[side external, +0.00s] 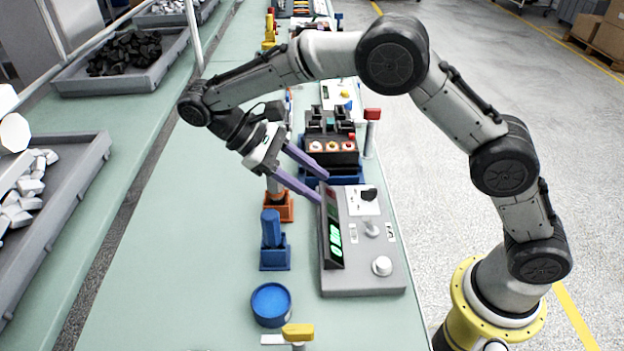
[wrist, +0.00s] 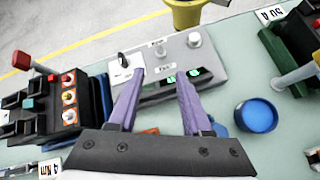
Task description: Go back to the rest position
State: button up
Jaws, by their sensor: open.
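My gripper (side external: 323,189) is open, with two purple fingers spread apart and nothing seen between them. It hangs above the left back part of a grey test box (side external: 362,270), pointing down and to the right. The box has a lit green display (side external: 335,240), a black knob (side external: 369,193) and a round white button (side external: 382,265). In the wrist view my gripper (wrist: 161,77) reaches over the near edge of the same box (wrist: 212,52), its fingertips beside the display (wrist: 184,74). Whether a fingertip touches the box cannot be told.
A breaker block (side external: 331,145) with coloured buttons stands behind the box, near a red-topped post (side external: 372,115). An orange stand (side external: 279,207), a blue holder (side external: 275,257) and a blue round dish (side external: 271,303) are left of the box.

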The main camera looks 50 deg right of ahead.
jog(key=s+d+r+m+t+y, duration=0.1)
jog(key=s+d+r+t+y, duration=0.1)
jog(key=s+d+r, duration=0.4)
jog(key=s+d+r+m+t+y, duration=0.2)
jog(key=s+d+r, duration=0.15)
jog(key=r, duration=0.45)
jog(key=s+d+t+y, duration=0.1)
jog(key=s+d+t, duration=0.3)
jog(key=s, duration=0.3)
notch_tip(320, 180, down, 7)
jog(key=s+m+t+y, duration=0.1)
jog(key=s+t, duration=0.1)
jog(key=t, duration=0.3)
jog(key=shift+a+f, duration=0.15)
jog(key=shift+a, duration=0.15)
